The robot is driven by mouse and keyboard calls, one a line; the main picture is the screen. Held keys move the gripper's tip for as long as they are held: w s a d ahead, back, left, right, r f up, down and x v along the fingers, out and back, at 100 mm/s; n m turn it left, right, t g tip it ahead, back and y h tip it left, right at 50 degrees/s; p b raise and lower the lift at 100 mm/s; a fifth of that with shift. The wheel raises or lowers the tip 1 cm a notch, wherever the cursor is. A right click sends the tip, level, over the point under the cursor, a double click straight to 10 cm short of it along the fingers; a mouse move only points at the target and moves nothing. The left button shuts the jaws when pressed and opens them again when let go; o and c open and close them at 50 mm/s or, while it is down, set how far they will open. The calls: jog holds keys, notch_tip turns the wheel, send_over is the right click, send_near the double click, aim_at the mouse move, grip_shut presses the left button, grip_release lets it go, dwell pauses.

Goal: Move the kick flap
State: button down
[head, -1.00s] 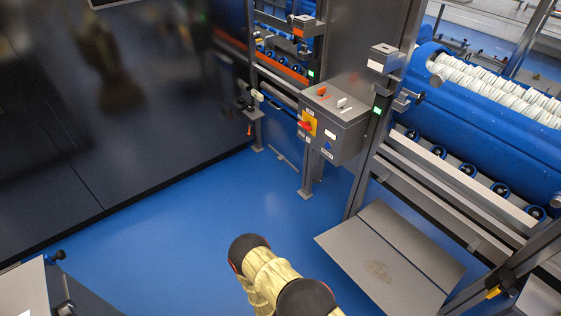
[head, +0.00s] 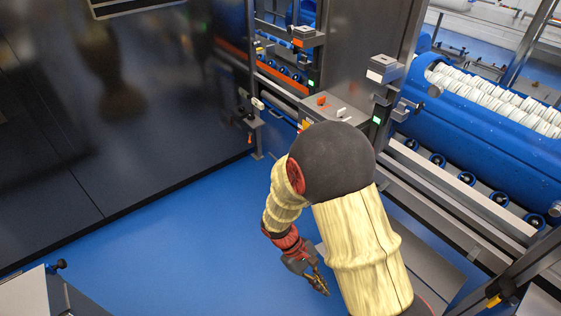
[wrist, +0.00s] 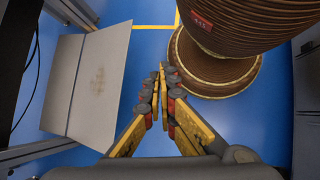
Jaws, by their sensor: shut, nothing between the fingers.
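The kick flap is a flat grey plate (head: 428,268) low at the foot of the steel frame, largely hidden behind my arm in the head view. In the wrist view the kick flap (wrist: 92,83) is at the left, over the blue floor, with a brown worn smudge on its face. My gripper (head: 323,289) points down to the left of the flap in the head view. In the wrist view my gripper (wrist: 160,75) has its fingertips together, with nothing between them, apart from the flap and to the right of it.
A steel frame with rollers (head: 466,178) carries a blue tub (head: 500,140) of white rolls at the right. A control box (head: 336,112) is partly hidden by my arm. A dark glossy wall (head: 110,130) stands at left. Blue floor (head: 190,250) between is clear.

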jog(key=s+d+r+m+t+y, duration=0.2)
jog(key=r+t, duration=0.1)
jog(key=r, duration=0.8)
jog(key=s+d+r+m+t+y+p, duration=0.1)
jog(key=s+r+m+t+y, duration=0.1)
jog(key=r, duration=1)
jog(key=s+d+r+m+t+y, duration=0.2)
jog(key=s+r+m+t, duration=0.1)
jog(key=r, duration=0.9)
jog(key=shift+d+r+m+t+y+p, duration=0.15)
jog(key=shift+d+m+t+y+p, duration=0.2)
jog(key=shift+m+t, duration=0.4)
jog(key=c, duration=2.6)
grip_release()
jog(key=shift+d+r, duration=0.15)
jog(key=shift+r, duration=0.2)
jog(key=shift+o, duration=0.7)
jog(key=shift+s+d, duration=0.1)
jog(key=shift+d, duration=0.1)
jog(key=shift+o, duration=1.5)
jog(key=shift+a, duration=0.1)
